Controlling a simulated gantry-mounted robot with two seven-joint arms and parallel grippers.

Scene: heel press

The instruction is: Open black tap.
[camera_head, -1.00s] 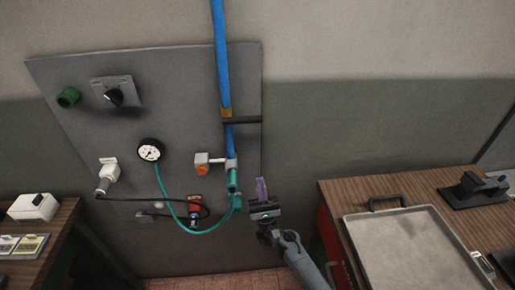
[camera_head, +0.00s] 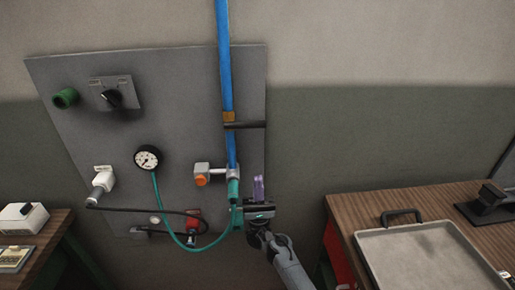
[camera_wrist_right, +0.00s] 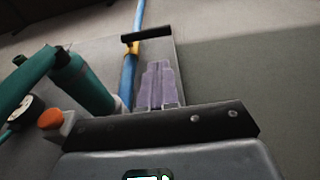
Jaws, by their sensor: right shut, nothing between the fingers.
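A black tap lever (camera_head: 245,125) sticks out to the right from the orange fitting on the blue vertical pipe (camera_head: 225,65). It lies roughly level, across the pipe. In the right wrist view the black lever (camera_wrist_right: 147,35) shows at the top, beyond the fingertips. My right gripper (camera_head: 259,180) is below the lever, just right of the pipe's lower end, with its purple fingers pointing up. The fingers (camera_wrist_right: 158,75) are together and empty in the right wrist view. They look apart from the lever. My left gripper is in neither view.
A teal hose (camera_head: 215,240) and its fitting hang close to the left of my right gripper. An orange-capped valve (camera_head: 202,175) and a gauge (camera_head: 147,158) are on the grey panel (camera_head: 180,100). A tray (camera_head: 365,260) lies on the right table. The wall right of the panel is clear.

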